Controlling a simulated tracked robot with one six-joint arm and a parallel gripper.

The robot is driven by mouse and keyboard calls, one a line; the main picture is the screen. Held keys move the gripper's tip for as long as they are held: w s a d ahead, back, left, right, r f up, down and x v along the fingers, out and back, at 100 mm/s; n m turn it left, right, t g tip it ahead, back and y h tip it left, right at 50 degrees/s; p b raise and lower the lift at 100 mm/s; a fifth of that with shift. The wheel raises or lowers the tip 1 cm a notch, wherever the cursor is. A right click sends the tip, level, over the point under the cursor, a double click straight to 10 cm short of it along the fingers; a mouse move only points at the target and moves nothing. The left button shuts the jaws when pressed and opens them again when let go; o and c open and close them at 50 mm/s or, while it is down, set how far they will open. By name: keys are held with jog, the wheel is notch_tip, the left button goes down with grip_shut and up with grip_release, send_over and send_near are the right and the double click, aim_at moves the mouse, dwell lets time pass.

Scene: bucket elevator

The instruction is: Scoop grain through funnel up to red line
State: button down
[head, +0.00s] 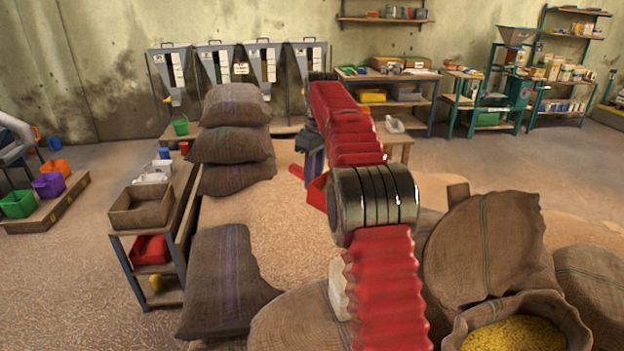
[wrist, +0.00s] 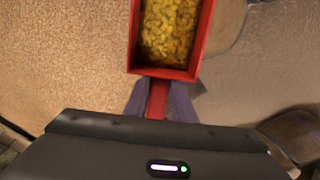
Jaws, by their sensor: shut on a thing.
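My gripper (head: 312,158) is shut on the handle of a red scoop (head: 317,191), held out ahead over the floor, partly hidden behind my arm in the head view. In the wrist view, the fingers (wrist: 157,105) pinch the red handle, and the scoop (wrist: 133,35) holds yellow grain (wrist: 168,28). An open sack (head: 566,308) at the bottom right holds yellow grain (head: 515,337). Several grey hoppers (head: 262,60) with narrow windows hang on the back wall. I cannot make out a red line.
Stacked full sacks (head: 233,145) stand left of my gripper, with another sack (head: 225,280) nearer. A shelf cart (head: 188,200) with bins is further left. A small wooden table (head: 402,140) carries a white item (head: 395,125). Open floor lies at the far right.

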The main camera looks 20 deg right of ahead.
jog(key=shift+s+d+r+t+y, duration=0.35)
jog(key=shift+s+r+t, duration=0.25)
jog(key=shift+r, duration=0.2)
jog(key=shift+s+d+r+t+y, duration=0.35)
jog(key=shift+s+r+t, duration=0.25)
jog(key=shift+r, duration=0.15)
jog(key=s+d+r+t+y, duration=0.3)
jog(key=s+r+t, duration=0.1)
jog(key=s+t, duration=0.1)
jog(key=shift+s+d+r+t, duration=0.3)
jog(key=shift+s+d+t, duration=0.1)
jog(key=shift+s, duration=0.2)
dwell(1.9)
jog(key=shift+s+d+r+t+y, duration=0.15)
jog(key=shift+s+d+t+y, duration=0.1)
jog(key=shift+s, duration=0.1)
jog(key=shift+s+d+r+t+y, duration=0.1)
jog(key=shift+s+r+t+y, duration=0.05)
jog(key=shift+s+t+y, duration=0.15)
dwell(1.2)
